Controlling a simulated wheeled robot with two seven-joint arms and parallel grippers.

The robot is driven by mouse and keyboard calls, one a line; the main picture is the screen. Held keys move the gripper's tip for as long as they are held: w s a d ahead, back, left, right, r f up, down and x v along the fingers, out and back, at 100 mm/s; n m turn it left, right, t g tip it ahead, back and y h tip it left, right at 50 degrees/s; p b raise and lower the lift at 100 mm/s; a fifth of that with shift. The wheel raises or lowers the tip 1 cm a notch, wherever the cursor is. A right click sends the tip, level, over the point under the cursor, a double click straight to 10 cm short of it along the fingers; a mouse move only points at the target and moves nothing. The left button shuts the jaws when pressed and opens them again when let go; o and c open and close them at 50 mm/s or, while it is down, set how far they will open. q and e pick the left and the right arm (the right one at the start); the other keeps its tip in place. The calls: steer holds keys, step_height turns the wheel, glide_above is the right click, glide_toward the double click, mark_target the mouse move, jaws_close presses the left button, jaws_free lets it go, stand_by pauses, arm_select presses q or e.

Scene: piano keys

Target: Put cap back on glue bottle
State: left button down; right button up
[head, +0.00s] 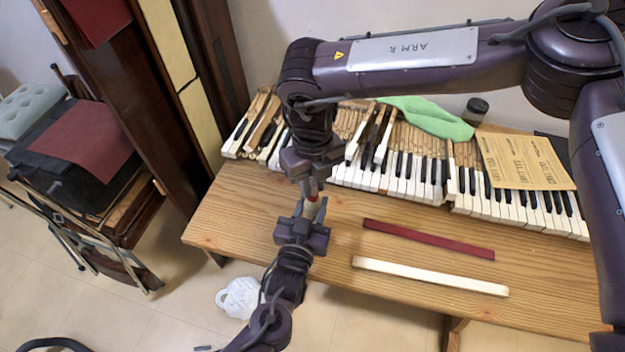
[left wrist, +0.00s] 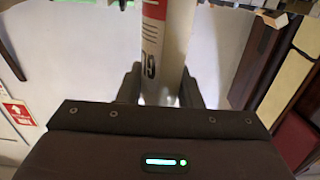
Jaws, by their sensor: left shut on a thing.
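The glue bottle (head: 312,199) is slim and white with a red part. It stands between my two grippers in the head view, above the bench's left front. My left gripper (head: 306,215) comes from below and is shut on the bottle. In the left wrist view the bottle (left wrist: 165,45) shows red marks and dark lettering between the two fingers. My right gripper (head: 311,184) points down just above the bottle's upper end. I cannot tell whether it is open or shut, or whether it touches the bottle. The cap cannot be made out; the fingers may hide it.
A wooden bench (head: 245,213) carries a long piano keyboard (head: 405,185). A red strip (head: 428,239) and a white strip (head: 430,276) lie at its front. A green cloth (head: 428,117), a dark jar (head: 476,110) and tan papers (head: 522,160) are behind. A plastic bag (head: 239,297) lies on the floor.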

jaws_close()
steer(key=m, duration=0.5)
steer(key=o, duration=0.6)
jaws_free()
steer(key=shift+c, duration=0.2)
steer(key=shift+r, duration=0.1)
step_height(320, 180, up, 12)
arm_select(q)
steer(key=c, duration=0.9)
jaws_free()
steer(key=shift+c, duration=0.2)
